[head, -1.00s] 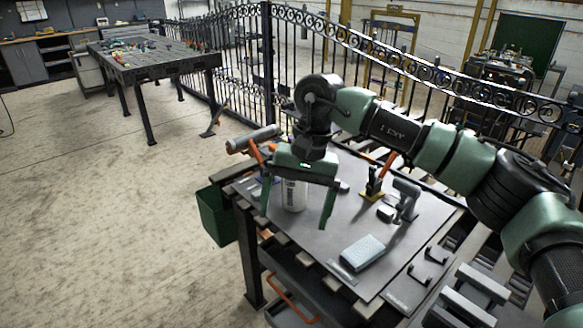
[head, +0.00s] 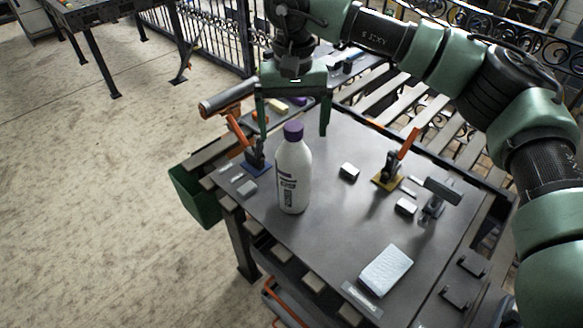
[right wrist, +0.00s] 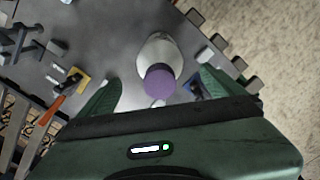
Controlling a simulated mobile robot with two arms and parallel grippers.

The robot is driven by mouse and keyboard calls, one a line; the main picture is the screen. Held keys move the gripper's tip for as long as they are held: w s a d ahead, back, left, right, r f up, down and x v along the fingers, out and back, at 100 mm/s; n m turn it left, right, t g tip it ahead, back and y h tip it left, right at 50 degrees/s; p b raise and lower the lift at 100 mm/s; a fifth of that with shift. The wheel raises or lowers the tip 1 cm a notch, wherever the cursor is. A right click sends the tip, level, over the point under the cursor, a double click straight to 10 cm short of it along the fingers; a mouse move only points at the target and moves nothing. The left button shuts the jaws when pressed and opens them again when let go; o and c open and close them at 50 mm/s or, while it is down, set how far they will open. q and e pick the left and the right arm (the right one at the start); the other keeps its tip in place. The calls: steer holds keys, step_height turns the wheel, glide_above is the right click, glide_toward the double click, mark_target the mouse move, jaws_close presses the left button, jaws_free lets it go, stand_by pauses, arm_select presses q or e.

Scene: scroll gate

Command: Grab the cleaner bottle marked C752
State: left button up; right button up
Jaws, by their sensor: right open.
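A white bottle (head: 293,178) with a purple cap and dark print stands upright on the grey metal table (head: 330,235). The print is too small to read for sure. My right gripper (head: 294,132) is open behind and above the bottle in the head view, its fingers pointing down. In the right wrist view the bottle (right wrist: 160,62) stands ahead of the open fingers, its purple cap nearest and roughly between them. The gripper does not hold it. My left gripper is not in view.
Clamps with orange handles (head: 388,170) (head: 250,150), small metal blocks (head: 348,171) and a light blue-grey block (head: 385,270) are on the table. A green bin (head: 195,195) hangs at the left edge. A black railing stands behind.

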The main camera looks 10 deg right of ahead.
mark_target(293, 145)
step_height(293, 145, down, 3)
steer(key=shift+s+f+p, duration=0.1)
steer(key=shift+f+p, duration=0.1)
steer(key=shift+p, duration=0.85)
step_height(293, 145, down, 2)
steer(key=shift+f, duration=0.25)
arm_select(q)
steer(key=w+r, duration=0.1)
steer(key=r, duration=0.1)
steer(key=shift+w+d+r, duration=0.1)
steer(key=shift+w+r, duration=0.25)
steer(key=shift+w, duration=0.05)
arm_select(e)
steer(key=c, duration=2)
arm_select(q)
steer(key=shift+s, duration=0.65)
arm_select(e)
jaws_close()
steer(key=shift+w+r, duration=0.15)
steer(key=shift+w, duration=0.05)
